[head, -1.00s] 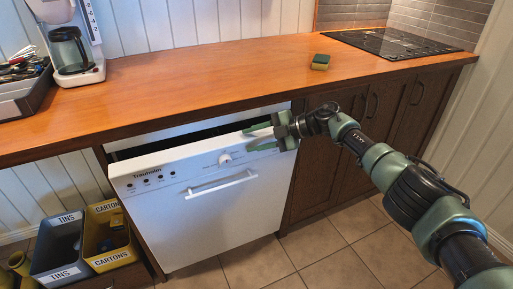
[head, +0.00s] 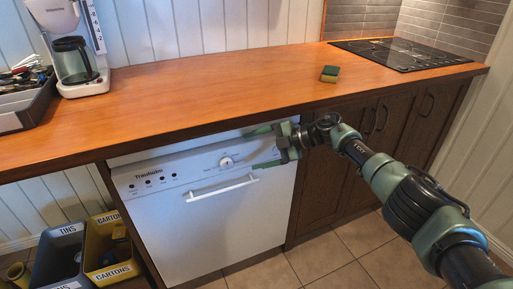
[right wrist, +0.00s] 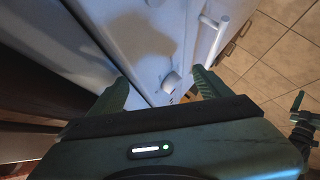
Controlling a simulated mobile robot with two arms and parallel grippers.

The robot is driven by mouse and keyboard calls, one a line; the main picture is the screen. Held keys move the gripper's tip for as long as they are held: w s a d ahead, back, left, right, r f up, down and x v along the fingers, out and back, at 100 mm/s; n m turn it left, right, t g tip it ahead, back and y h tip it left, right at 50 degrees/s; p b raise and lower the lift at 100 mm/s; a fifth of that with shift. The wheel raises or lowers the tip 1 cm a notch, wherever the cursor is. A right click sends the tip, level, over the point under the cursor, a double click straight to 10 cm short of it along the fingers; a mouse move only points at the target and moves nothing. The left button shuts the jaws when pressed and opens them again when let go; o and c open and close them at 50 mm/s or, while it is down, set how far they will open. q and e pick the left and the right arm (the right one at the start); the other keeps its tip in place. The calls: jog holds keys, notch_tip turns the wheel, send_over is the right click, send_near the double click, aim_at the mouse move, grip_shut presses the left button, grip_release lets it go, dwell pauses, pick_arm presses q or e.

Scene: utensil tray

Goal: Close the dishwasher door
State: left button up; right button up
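The white dishwasher door (head: 215,225) stands upright, nearly or fully flush below the counter. Its top edge meets the pale strip under the worktop, and I cannot tell whether a thin gap remains. It has a bar handle (head: 222,188) and a round knob (head: 226,162), and also shows in the right wrist view (right wrist: 145,45). My right gripper (head: 262,147) is at the door's upper right corner. Its green fingers are spread apart, with the door's edge region between them in the wrist view (right wrist: 162,90). Nothing is gripped.
The wooden worktop (head: 230,85) overhangs the door, with a sponge (head: 330,74), hob (head: 400,54), coffee maker (head: 72,50) and utensil tray (head: 25,110) on it. Bins for tins (head: 62,255) and cartons (head: 108,245) stand left of the dishwasher. The tiled floor in front is clear.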

pick_arm(q)
jog(key=shift+r, duration=0.1)
pick_arm(e)
jog(key=shift+d, duration=0.2)
jog(key=shift+d+r, duration=0.1)
jog(key=shift+d, duration=0.05)
pick_arm(q)
jog(key=s+f, duration=0.1)
jog(key=f, duration=0.1)
jog(key=s+f+p, duration=0.1)
jog(key=shift+s+a+f, duration=0.15)
jog(key=shift+s+f, duration=0.2)
jog(key=shift+f, duration=0.05)
pick_arm(e)
jog(key=v, duration=0.7)
jog(key=shift+s, duration=0.15)
jog(key=shift+d+r, duration=0.1)
jog(key=shift+d, duration=0.05)
